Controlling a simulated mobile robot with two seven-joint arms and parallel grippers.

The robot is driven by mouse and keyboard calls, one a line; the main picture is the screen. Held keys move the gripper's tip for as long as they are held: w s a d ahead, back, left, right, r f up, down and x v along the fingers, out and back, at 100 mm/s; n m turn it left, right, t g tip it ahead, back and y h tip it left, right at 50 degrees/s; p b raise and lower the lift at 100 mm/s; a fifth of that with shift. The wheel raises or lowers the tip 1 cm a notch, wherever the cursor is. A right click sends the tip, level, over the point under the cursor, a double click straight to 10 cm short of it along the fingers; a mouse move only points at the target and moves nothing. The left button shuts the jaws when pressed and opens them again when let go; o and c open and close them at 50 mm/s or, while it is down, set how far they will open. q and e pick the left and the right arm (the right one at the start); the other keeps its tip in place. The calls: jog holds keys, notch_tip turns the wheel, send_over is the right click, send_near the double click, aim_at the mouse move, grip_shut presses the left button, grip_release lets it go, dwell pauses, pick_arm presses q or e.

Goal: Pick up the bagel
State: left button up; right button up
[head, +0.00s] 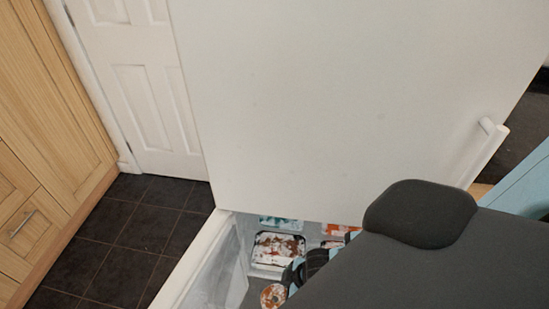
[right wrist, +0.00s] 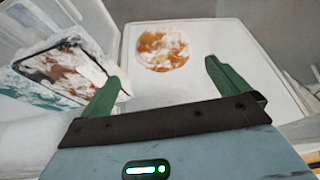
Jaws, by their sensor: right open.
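The bagel appears to be the round, orange-brown, frosty-white item (right wrist: 162,48) lying on a white surface in the right wrist view. It also shows in the head view (head: 272,296) at the bottom, inside the open white freezer compartment. My right gripper (right wrist: 161,72) is open, with its two green fingers apart and nothing between them. The bagel lies beyond the fingertips, roughly centred between them in the picture. In the head view my dark right arm hides much of the compartment. My left gripper is in neither view.
Frosted packages stand beside the bagel, including a rectangular tray pack (head: 278,250), also in the right wrist view (right wrist: 62,72). White compartment walls (head: 190,262) close in around them. A large white door panel (head: 340,90) rises behind. Dark floor tiles (head: 120,240) lie clear at left.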

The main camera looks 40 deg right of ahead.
jog(key=shift+b+x, duration=0.6)
jog(key=shift+x, duration=2.55)
jog(key=shift+a, duration=0.2)
jog(key=shift+r, duration=0.1)
jog(key=c, duration=0.5)
